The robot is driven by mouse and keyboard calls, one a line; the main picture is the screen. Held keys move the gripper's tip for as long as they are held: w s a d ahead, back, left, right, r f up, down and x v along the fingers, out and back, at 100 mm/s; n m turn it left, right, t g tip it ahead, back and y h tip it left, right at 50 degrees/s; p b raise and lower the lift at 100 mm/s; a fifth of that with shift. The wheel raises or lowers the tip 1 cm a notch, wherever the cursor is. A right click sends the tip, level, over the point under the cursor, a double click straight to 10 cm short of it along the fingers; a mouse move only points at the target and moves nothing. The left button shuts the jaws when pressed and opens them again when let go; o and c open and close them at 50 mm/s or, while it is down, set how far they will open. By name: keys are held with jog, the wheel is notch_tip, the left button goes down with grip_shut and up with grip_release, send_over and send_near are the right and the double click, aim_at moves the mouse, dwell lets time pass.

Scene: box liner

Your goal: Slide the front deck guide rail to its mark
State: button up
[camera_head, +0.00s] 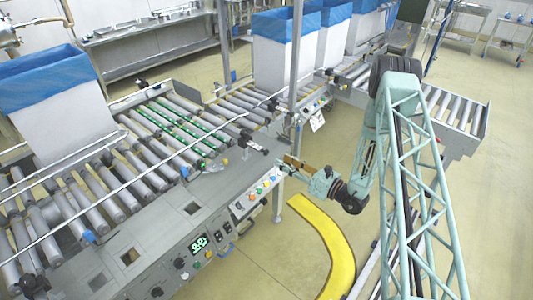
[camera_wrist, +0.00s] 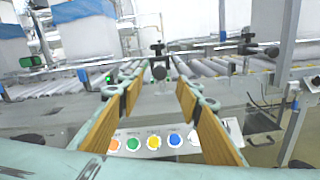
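The front deck guide rail (camera_head: 130,192) is a long thin pale bar running diagonally over the near side of the roller deck. A mark for it cannot be made out. A black clamp-like fitting (camera_head: 256,148) sits near the rail's right end. In the wrist view a black knobbed fitting (camera_wrist: 159,68) stands ahead between my fingers, apart from them; I cannot tell whether it is the same one. In the wrist view my gripper (camera_wrist: 160,97) is open and empty, with tan finger pads.
The button panel (camera_head: 258,194) with coloured buttons lies below my gripper. A metal post (camera_head: 295,75) stands behind it. A blue-lined white box (camera_head: 60,105) stands on the rollers at left. A yellow curved floor strip (camera_head: 330,240) lies on open floor.

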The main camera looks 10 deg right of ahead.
aim_at(268, 152)
jog(key=shift+b+x, duration=0.65)
jog(key=shift+x, duration=4.6)
